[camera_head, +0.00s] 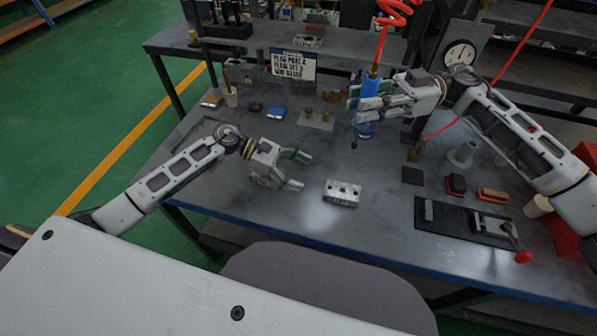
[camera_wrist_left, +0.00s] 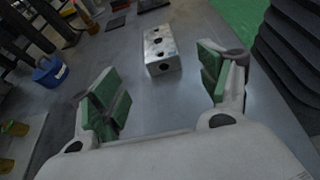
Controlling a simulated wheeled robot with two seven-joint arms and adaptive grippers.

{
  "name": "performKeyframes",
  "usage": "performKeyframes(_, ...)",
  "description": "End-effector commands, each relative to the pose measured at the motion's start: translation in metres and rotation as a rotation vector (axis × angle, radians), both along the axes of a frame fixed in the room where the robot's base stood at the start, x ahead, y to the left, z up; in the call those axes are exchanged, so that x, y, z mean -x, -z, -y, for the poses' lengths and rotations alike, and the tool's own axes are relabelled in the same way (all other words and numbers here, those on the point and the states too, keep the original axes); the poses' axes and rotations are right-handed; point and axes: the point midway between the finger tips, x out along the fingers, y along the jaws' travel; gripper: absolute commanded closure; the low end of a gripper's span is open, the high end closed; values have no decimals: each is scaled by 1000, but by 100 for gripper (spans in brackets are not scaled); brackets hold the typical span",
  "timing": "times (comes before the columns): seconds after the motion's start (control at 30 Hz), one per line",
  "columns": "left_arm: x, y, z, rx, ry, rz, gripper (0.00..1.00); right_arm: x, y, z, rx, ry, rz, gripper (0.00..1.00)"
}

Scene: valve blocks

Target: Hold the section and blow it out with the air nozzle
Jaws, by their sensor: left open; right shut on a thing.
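The section, a silver metal block (camera_head: 342,193) with several holes, lies on the grey table near its front edge. It also shows in the left wrist view (camera_wrist_left: 162,50), beyond and between the open fingers. My left gripper (camera_head: 298,170) is open and empty, just left of the block and not touching it. Its green pads also show in the left wrist view (camera_wrist_left: 163,90). My right gripper (camera_head: 369,100) is shut on the blue air nozzle (camera_head: 370,88), which hangs from a red coiled hose (camera_head: 392,18) and is held upright above the table, behind the block.
A dark mat (camera_head: 468,222) with metal parts lies at the right front. Brushes (camera_head: 456,184), a grey cone (camera_head: 464,154) and a cup (camera_head: 538,206) stand nearby. The table around the block is clear.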

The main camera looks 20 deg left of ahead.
Motion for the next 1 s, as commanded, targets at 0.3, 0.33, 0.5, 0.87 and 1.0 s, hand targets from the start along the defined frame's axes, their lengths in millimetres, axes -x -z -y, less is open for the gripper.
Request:
performKeyframes(0.3,0,2,7,1,-1,-1,23,0,0,0,0,0,0,100)
performKeyframes(0.33,-1,3,8,2,-1,0,23,0,0,0,0,0,0,100)
performKeyframes(0.5,-1,8,22,2,0,0,23,0,0,0,-1,0,1,100)
performKeyframes(0.87,-2,24,60,3,-1,0,23,0,0,0,-1,0,1,100)
performKeyframes(1.0,-2,30,75,3,0,-1,23,0,0,0,-1,0,1,100)
